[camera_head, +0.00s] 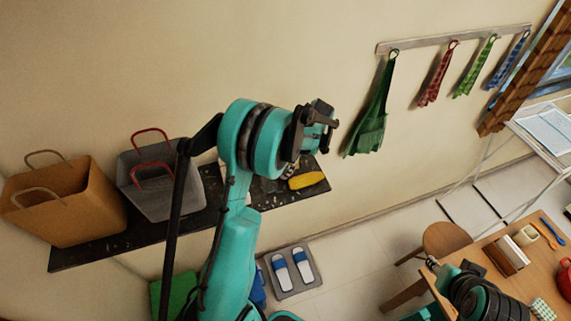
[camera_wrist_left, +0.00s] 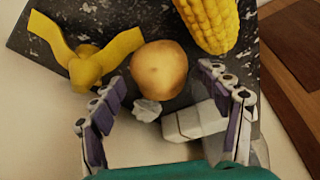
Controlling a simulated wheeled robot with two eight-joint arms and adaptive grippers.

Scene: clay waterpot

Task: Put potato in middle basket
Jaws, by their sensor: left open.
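The round tan potato (camera_wrist_left: 159,68) lies on the dark speckled shelf (camera_wrist_left: 110,20), as the left wrist view shows. My left gripper (camera_wrist_left: 163,77) is open, with one finger on each side of the potato in that view and nothing clasped. In the head view my teal left arm covers the potato. A grey basket with red handles (camera_head: 160,190) and an orange-brown basket with looped handles (camera_head: 65,205) stand on the left of the shelf. Anything behind my arm is hidden. My right gripper (camera_head: 434,264) shows small at the lower right; its jaws are unclear.
Yellow corn (camera_wrist_left: 208,22), a banana peel (camera_wrist_left: 92,62), a pale crumpled lump (camera_wrist_left: 147,109) and a whitish block (camera_wrist_left: 195,121) surround the potato. A wooden table (camera_head: 505,275) stands at the right. Slippers on a grey mat (camera_head: 290,292) lie on the floor.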

